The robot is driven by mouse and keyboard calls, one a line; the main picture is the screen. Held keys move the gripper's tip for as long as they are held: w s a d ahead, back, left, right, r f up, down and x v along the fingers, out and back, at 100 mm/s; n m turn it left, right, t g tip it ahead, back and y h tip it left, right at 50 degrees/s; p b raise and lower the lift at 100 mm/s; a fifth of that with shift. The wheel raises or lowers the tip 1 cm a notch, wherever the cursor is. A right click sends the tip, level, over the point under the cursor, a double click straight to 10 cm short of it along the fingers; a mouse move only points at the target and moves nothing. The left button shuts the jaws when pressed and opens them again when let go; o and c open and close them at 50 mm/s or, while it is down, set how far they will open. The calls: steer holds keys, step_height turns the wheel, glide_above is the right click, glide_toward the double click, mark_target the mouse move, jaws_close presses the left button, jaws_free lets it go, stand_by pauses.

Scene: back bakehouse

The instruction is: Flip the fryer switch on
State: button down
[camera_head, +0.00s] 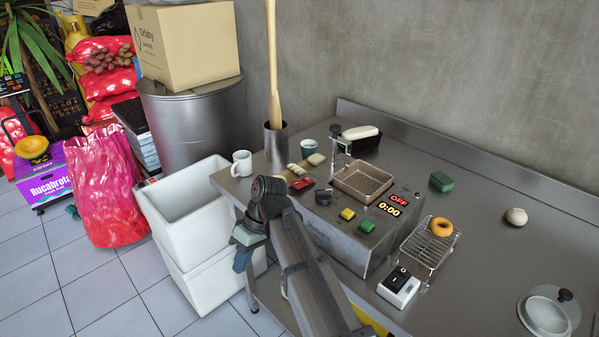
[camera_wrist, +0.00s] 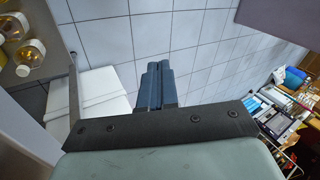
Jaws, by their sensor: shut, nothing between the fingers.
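The fryer (camera_head: 345,235) is a steel box on the steel counter, with a wire basket (camera_head: 363,182) on top. Its display (camera_head: 394,204) reads OFF and 0:00. Red, yellow and green buttons and a dark knob sit on its top. A white switch box (camera_head: 398,288) with a black rocker stands on the counter in front of the wire rack; the rocker's position is too small to tell. My gripper (camera_head: 242,262) hangs left of the fryer, beyond the counter edge, away from the switch. Its blue fingers (camera_wrist: 158,84) are together and empty over the tiled floor in the wrist view.
White bins (camera_head: 190,215) stand close left of my gripper. A mug (camera_head: 242,164), a tall metal holder (camera_head: 276,143) and a glass lid (camera_head: 548,314) stand on the counter. The right counter is mostly clear.

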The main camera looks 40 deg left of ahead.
steer(key=w+d+r+t+y, duration=0.1)
steer(key=w+r, duration=0.6)
steer(key=r, duration=0.3)
steer(key=w+d+r+m+t+y, duration=0.1)
steer(key=w+r+t, duration=0.1)
steer(key=w+r, duration=0.5)
steer(key=w+d+r+m+t, duration=0.1)
steer(key=w+r+t, duration=0.1)
steer(key=w+r, duration=0.5)
step_height(320, 180, up, 7)
steer(key=shift+w+f+y, duration=0.15)
steer(key=shift+w+y, duration=0.05)
steer(key=shift+y, duration=0.2)
glide_above(296, 183)
steer(key=d, duration=0.1)
steer(key=f, duration=1.2)
steer(key=shift+w, duration=0.25)
steer(key=shift+s+f, duration=0.1)
steer(key=shift+f, duration=0.7)
